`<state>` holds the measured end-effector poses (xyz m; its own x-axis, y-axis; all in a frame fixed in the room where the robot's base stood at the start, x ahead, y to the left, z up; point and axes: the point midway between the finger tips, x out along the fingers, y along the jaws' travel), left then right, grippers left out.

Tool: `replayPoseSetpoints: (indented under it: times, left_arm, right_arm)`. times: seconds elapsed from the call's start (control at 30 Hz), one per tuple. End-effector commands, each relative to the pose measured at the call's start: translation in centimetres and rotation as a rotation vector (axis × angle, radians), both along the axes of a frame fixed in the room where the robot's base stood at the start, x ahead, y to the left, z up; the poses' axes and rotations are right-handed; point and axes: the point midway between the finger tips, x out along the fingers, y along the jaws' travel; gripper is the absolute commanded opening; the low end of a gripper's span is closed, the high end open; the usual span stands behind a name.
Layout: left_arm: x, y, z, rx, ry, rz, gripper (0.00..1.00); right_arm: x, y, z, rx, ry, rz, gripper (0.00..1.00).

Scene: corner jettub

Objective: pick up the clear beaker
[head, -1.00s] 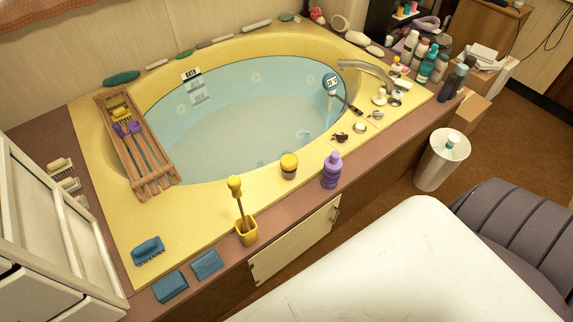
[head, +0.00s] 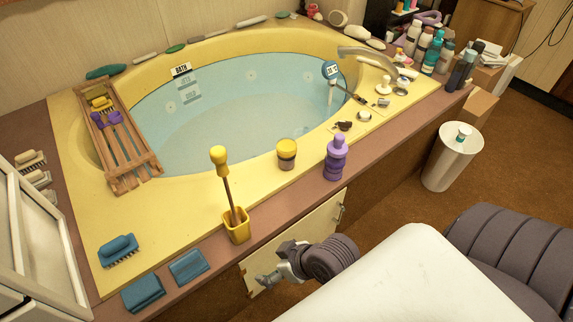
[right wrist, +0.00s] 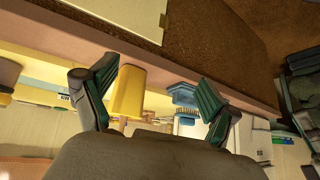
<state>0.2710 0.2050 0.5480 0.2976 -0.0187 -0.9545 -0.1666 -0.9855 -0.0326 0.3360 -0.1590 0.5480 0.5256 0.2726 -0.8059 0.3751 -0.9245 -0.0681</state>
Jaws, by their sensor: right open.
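I cannot pick out a clear beaker for certain. A small jar (head: 287,155) with a yellow top and a duller, perhaps see-through body stands on the yellow tub rim, left of a purple bottle (head: 336,158). My right gripper (head: 266,279) is open and empty in front of the tub's side panel, below and apart from the jar. In the right wrist view its two green-padded fingers (right wrist: 158,75) are spread, with a yellow holder (right wrist: 128,93) showing beyond them. My left gripper is not in view.
The yellow holder (head: 236,226) with a long-handled brush stands on the near ledge. Blue cloths (head: 188,267) and a blue brush (head: 118,250) lie left of it. A wooden rack (head: 128,160) spans the tub's left end. A white bin (head: 452,158) stands on the floor at right.

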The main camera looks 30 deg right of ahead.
Motion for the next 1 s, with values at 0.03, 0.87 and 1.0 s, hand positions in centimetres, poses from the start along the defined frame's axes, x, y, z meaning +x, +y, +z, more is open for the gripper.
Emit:
replayPoseSetpoints:
  times: [0.03, 0.87, 1.0]
  left_arm:
    - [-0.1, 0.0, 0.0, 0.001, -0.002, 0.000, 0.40]
    - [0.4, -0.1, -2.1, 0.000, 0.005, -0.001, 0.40]
    - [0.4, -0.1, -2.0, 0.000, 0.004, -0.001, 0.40]
  right_arm:
    - [1.1, 0.6, 0.1, 0.031, -0.057, 0.023, 0.88]
    - [14.5, -15.8, 3.4, 0.008, -0.954, -0.615, 0.88]
    - [14.6, -17.5, 3.0, -0.028, -0.962, -0.675, 0.88]
